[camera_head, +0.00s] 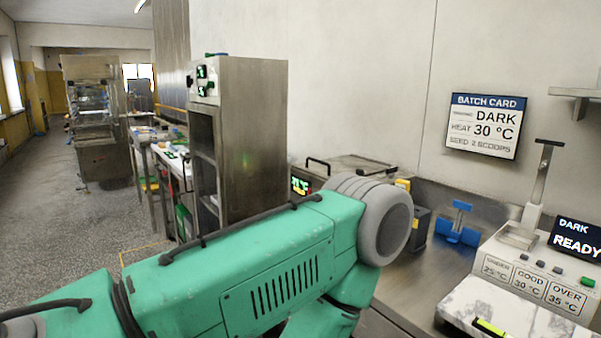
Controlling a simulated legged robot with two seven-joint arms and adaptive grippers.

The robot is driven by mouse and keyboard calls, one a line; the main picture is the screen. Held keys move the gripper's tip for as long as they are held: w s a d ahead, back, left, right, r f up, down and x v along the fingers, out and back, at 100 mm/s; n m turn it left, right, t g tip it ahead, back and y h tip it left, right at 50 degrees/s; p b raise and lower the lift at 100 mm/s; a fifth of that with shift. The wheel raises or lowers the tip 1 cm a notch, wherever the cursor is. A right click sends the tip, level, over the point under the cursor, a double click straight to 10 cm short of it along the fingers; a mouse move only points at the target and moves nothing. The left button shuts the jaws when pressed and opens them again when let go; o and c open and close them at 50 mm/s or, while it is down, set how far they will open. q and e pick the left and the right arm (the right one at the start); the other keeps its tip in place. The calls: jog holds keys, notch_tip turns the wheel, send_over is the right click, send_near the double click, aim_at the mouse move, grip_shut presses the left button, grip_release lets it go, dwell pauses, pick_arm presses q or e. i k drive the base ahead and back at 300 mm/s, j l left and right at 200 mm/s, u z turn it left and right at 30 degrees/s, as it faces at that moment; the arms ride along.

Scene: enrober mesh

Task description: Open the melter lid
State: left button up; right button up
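The melter (301,184) appears to be the low steel unit with a green and red display, on the counter against the wall behind my arm. Its steel lid (350,163) lies flat on top, with dark handles (318,162) showing at its left and right. My green left arm crosses the foreground and hides the melter's front and lower part. The left gripper is outside the picture or hidden behind the arm. The right arm and gripper do not show.
A tall steel cabinet (252,140) stands left of the melter. To the right are a blue holder (457,226), a tempering station (530,262) with a READY display (577,240), and a marble slab (520,318). A batch card (486,125) hangs on the wall. Open floor lies left.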

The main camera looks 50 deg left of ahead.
aim_at(326, 168)
jog(key=u, duration=1.4)
